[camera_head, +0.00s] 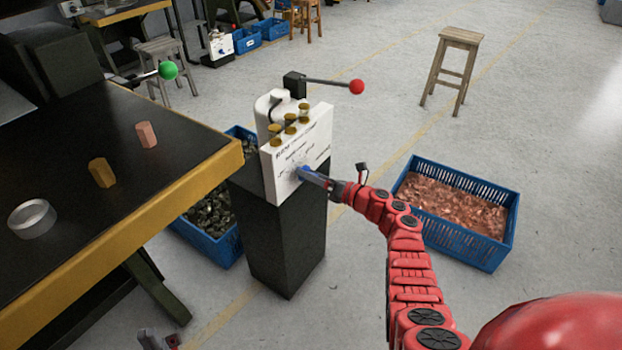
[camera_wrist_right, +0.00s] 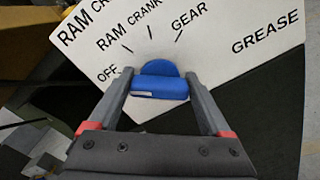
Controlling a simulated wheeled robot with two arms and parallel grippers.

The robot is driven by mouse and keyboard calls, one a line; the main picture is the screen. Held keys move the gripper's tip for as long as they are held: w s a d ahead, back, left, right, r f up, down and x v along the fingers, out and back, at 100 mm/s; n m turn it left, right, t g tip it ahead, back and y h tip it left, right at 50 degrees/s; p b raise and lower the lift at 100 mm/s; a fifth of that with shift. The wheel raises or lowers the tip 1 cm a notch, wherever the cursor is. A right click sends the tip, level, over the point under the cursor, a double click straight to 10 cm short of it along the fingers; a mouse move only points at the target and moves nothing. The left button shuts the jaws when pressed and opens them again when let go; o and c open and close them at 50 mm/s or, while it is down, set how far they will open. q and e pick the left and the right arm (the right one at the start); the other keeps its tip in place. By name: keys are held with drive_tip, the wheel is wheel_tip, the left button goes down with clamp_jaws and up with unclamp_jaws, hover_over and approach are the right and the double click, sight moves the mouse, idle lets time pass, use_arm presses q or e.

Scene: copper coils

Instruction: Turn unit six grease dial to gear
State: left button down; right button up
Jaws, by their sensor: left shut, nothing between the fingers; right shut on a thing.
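The grease unit is a white panel (camera_head: 309,146) on a black pedestal, with several brass-coloured cups on top. My right gripper (camera_head: 312,176) reaches it from the right and is shut on the blue dial low on its face. In the right wrist view the blue dial (camera_wrist_right: 160,86) sits between both fingers. Printed labels OFF, RAM, CRANK, GEAR and GREASE show on the panel (camera_wrist_right: 222,48), with tick marks above the dial. Which mark the dial points to is not clear. My left gripper (camera_head: 158,340) is shut and empty at the bottom edge, away from the panel.
A black table with a yellow edge (camera_head: 190,185) stands at left, holding a metal ring (camera_head: 32,218) and small hexagonal pieces. A blue crate of copper bits (camera_head: 460,250) is on the floor at right. A lever with a red knob (camera_head: 356,87) rises behind the panel.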

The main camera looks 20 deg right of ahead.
drive_tip(key=shift+a+f+m+b, duration=0.1)
drive_tip(key=shift+m+b, duration=0.25)
drive_tip(key=shift+m, duration=0.95)
drive_tip(key=m+p, duration=0.1)
drive_tip(key=m, duration=0.3)
drive_tip(key=shift+m, duration=0.3)
drive_tip(key=m+p, duration=0.1)
drive_tip(key=m, duration=0.3)
drive_tip(key=shift+m, duration=0.3)
drive_tip(key=m, duration=0.5)
drive_tip(key=shift+f+p, duration=0.15)
drive_tip(key=shift+p, duration=0.15)
drive_tip(key=m, duration=0.3)
drive_tip(key=shift+f+m, duration=0.15)
drive_tip(key=shift+m, duration=0.95)
